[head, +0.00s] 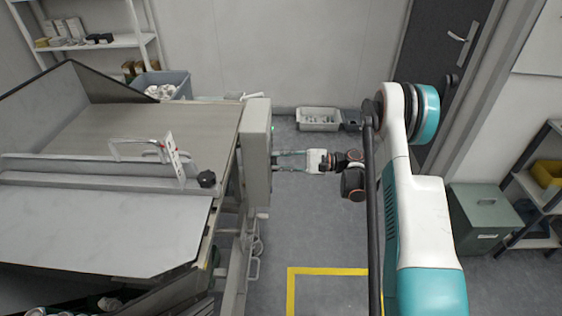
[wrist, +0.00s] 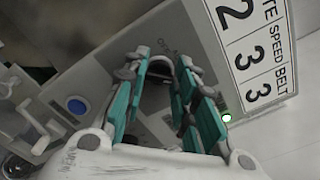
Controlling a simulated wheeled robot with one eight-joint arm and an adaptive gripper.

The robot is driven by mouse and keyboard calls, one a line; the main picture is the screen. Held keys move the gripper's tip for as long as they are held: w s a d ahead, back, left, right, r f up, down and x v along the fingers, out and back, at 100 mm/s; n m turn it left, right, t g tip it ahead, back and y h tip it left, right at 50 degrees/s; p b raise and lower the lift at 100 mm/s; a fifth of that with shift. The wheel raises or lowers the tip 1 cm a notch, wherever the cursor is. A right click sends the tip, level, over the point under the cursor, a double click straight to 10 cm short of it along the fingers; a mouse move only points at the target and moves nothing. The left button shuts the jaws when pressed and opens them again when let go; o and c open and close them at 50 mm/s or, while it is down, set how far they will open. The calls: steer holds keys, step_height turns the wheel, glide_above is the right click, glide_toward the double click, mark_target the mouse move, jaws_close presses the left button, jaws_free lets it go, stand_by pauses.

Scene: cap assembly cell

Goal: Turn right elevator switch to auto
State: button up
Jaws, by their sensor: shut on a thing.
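The control box (head: 257,150) is a grey upright box on the right end of the machine in the head view. My gripper (head: 277,161) reaches it from the right, at its right face. In the wrist view, my gripper (wrist: 160,68) has its teal-lined fingers on both sides of a dark switch knob (wrist: 157,94) and is shut on it. Lettering that seems to read "OFF" shows just beyond the fingertips. The fingers partly hide the knob and its labels, so I cannot tell its exact setting.
On the panel, a blue button (wrist: 77,105) sits left of the fingers and a lit green lamp (wrist: 227,117) sits right. A white sign (wrist: 250,50) with large digits is at upper right. A grey bin (head: 320,119) stands by the wall. Floor with yellow tape is clear below my arm.

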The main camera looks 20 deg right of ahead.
steer(key=shift+n, duration=0.3)
steer(key=n, duration=0.7)
steer(key=shift+s+f+n, duration=0.1)
steer(key=shift+f+n, duration=0.1)
steer(key=shift+n, duration=0.2)
stand_by(0.3)
steer(key=o, duration=1.1)
steer(key=shift+c, duration=0.2)
steer(key=v, duration=1.2)
